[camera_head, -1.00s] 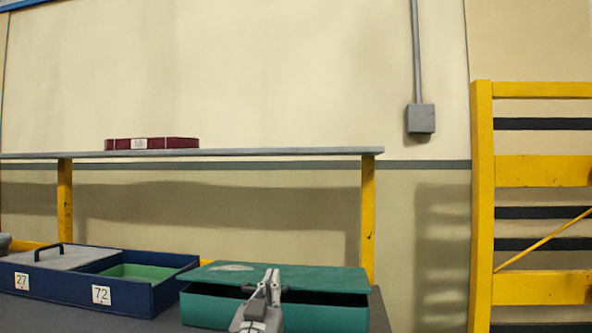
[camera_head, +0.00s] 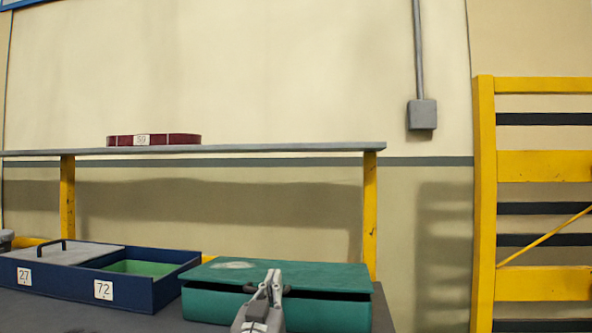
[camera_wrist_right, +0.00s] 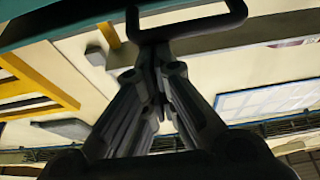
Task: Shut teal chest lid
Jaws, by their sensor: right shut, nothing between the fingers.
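The teal chest (camera_head: 205,306) stands on the dark table at the bottom centre of the head view. Its teal lid (camera_head: 320,273) lies almost flat over it, with a narrow dark gap along the front edge. My right gripper (camera_head: 271,278) is shut and empty at the middle of the lid's front edge; I cannot tell whether it touches. In the right wrist view, the shut fingers (camera_wrist_right: 150,65) point toward a dark handle-like loop (camera_wrist_right: 238,10), with a teal strip at the top left. The chest's inside is hidden. My left gripper is out of view.
A blue box (camera_head: 135,293) with a green-floored compartment and a grey handled lid (camera_head: 70,255) stands close left of the chest. A shelf (camera_head: 250,148) on yellow posts runs behind, carrying a dark red box (camera_head: 175,139). A yellow rack (camera_head: 485,200) stands at right.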

